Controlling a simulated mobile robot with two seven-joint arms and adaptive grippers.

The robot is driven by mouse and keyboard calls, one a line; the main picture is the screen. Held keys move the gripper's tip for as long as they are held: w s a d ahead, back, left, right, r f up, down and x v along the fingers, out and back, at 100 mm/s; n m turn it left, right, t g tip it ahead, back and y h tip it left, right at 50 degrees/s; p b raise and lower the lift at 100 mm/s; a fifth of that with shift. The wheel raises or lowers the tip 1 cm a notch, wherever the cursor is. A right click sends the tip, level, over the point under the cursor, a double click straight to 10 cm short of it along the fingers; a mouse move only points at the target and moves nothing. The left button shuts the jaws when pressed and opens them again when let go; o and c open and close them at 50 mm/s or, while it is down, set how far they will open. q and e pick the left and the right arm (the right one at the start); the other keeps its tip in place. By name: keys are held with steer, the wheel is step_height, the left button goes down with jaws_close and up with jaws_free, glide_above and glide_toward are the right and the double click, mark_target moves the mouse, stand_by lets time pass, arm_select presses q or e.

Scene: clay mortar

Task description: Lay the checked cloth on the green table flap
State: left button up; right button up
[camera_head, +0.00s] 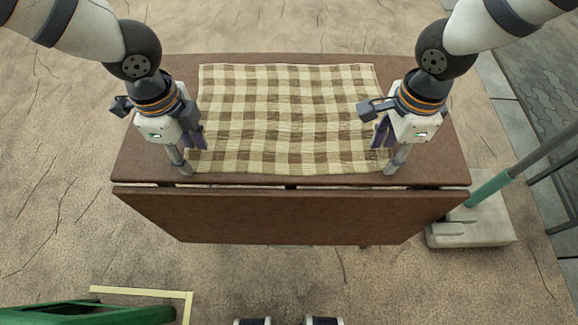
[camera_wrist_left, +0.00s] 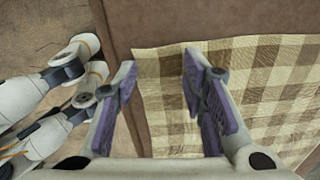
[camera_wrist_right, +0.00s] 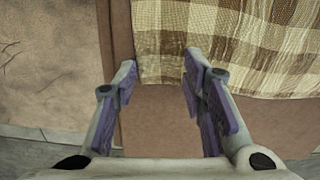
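The checked cloth (camera_head: 285,115), cream and brown, lies spread nearly flat on the brown table (camera_head: 140,160). My left gripper (camera_head: 190,153) is open at the cloth's front left corner. In the left wrist view its parted fingers (camera_wrist_left: 160,62) have cloth (camera_wrist_left: 165,90) showing between them. My right gripper (camera_head: 387,152) is open at the front right corner; in the right wrist view the cloth's edge (camera_wrist_right: 162,75) shows between its fingers (camera_wrist_right: 158,62). Contact with the cloth cannot be told. A brown flap (camera_head: 290,215) hangs at the table's front; it is not green.
A green object (camera_head: 85,314) is partly in view at the bottom left, beside yellow tape (camera_head: 140,291) on the floor. A pale block (camera_head: 470,235) with a teal pole (camera_head: 490,190) stands right of the table. Cracked tan ground lies around.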

steer(key=shift+f, duration=0.1)
arm_select(q)
steer(key=shift+s+f, duration=0.1)
steer(key=shift+f, duration=0.35)
arm_select(e)
steer(key=shift+s+f, duration=0.1)
steer(key=shift+f, duration=0.3)
arm_select(q)
steer(key=shift+r, duration=0.1)
steer(key=shift+c, duration=0.8)
arm_select(e)
steer(key=shift+r, duration=0.1)
steer(key=shift+c, duration=0.8)
arm_select(q)
steer(key=shift+s, duration=0.1)
steer(key=c, duration=0.7)
arm_select(e)
steer(key=c, duration=0.7)
arm_select(q)
steer(key=shift+f, duration=0.2)
jaws_close()
arm_select(e)
steer(key=shift+s, duration=0.1)
jaws_close()
